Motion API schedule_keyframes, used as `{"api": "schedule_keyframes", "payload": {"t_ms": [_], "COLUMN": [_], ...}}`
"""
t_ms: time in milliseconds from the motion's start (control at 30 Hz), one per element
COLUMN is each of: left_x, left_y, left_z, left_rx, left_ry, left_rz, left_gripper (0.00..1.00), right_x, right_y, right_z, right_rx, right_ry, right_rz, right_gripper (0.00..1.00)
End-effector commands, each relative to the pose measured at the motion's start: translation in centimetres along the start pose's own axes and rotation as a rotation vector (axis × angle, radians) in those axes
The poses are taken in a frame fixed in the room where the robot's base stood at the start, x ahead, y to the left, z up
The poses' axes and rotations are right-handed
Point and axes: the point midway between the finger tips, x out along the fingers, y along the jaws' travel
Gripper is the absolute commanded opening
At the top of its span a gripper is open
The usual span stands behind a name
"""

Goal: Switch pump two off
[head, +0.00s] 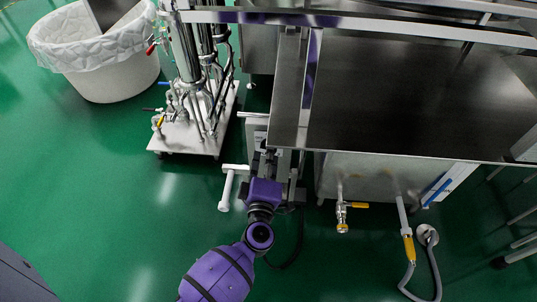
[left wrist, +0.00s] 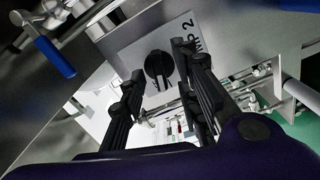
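A black rotary knob (left wrist: 158,66) sits on a light plate (left wrist: 130,48) in the left wrist view. Black lettering ending in "MP 2" (left wrist: 188,38) stands on the plate right of the knob, partly behind a finger. My left gripper (left wrist: 160,60) is open, with one finger on each side of the knob in this view. I cannot tell whether the fingers touch it. In the head view my left gripper (head: 267,160) points at the grey box beside the steel table, and the knob is hidden there. My right gripper is not in view.
The steel table (head: 420,95) overhangs just right of my gripper. A pipe stand on a white base (head: 185,138) and a lined white bin (head: 115,75) stand at left. A blue-handled valve (left wrist: 55,57) shows in the wrist view. Green floor is free at lower left.

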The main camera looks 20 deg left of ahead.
Motion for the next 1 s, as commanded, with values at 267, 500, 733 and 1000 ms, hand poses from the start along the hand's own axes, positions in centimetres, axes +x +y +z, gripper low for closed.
{"api": "schedule_keyframes", "payload": {"t_ms": [267, 500, 733, 1000], "left_x": [1.03, 1.00, 0.98, 0.94], "left_y": [0.07, 0.07, 0.07, 0.08], "left_z": [-0.04, -0.04, -0.03, 0.01], "left_rx": [0.001, 0.000, 0.000, -0.141], "left_ry": [0.000, 0.000, 0.000, 0.001], "left_rz": [0.001, 0.001, 0.001, -0.002], "left_gripper": [0.30, 0.14, 0.00, 0.00], "right_x": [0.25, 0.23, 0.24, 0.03], "right_y": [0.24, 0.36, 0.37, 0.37], "right_z": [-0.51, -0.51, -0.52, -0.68], "right_rx": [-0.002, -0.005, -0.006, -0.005], "right_ry": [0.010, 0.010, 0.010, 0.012], "right_rz": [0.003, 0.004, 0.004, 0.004], "right_gripper": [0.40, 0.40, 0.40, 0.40]}}
